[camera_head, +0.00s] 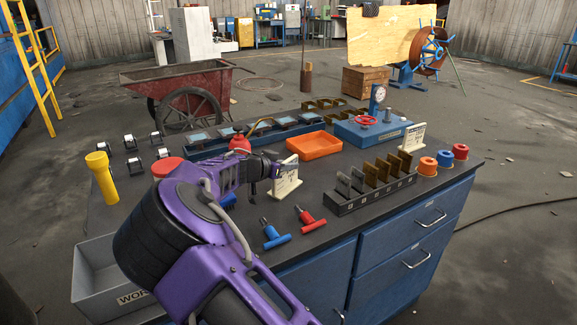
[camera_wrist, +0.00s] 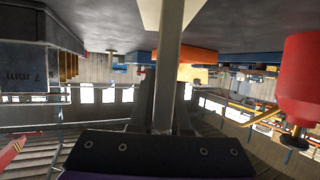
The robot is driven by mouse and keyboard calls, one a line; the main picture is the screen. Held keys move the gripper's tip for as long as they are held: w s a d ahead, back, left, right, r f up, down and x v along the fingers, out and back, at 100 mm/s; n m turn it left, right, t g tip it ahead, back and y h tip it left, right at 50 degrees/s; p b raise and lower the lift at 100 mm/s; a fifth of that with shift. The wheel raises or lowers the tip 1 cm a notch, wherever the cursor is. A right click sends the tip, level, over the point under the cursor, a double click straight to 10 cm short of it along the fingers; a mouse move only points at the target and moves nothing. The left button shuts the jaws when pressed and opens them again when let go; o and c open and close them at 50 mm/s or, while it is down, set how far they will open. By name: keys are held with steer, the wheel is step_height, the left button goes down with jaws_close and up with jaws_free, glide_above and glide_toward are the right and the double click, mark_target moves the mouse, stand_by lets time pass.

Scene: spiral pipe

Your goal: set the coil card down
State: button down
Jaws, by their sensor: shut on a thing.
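The coil card (camera_head: 286,176) is a pale upright card with dark markings near the middle of the dark bench top. My gripper (camera_head: 274,171) is at its left side and shut on it. In the wrist view the coil card (camera_wrist: 168,65) shows edge-on as a pale upright strip between the jaws of my gripper (camera_wrist: 163,120). The wrist picture looks upside down, with the bench top above. The card's lower edge is at or very near the bench; I cannot tell whether it touches.
A second pale card (camera_head: 411,137) stands at the right rear. A slotted dark rack (camera_head: 372,196) is right of the coil card. Blue (camera_head: 275,236) and red (camera_head: 310,220) T-handles lie in front. An orange tray (camera_head: 315,146) is behind. A red knobbed object (camera_head: 239,143) stands left rear.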

steer(key=c, duration=0.9)
jaws_free()
steer(key=v, duration=1.2)
steer(key=shift+f, duration=0.1)
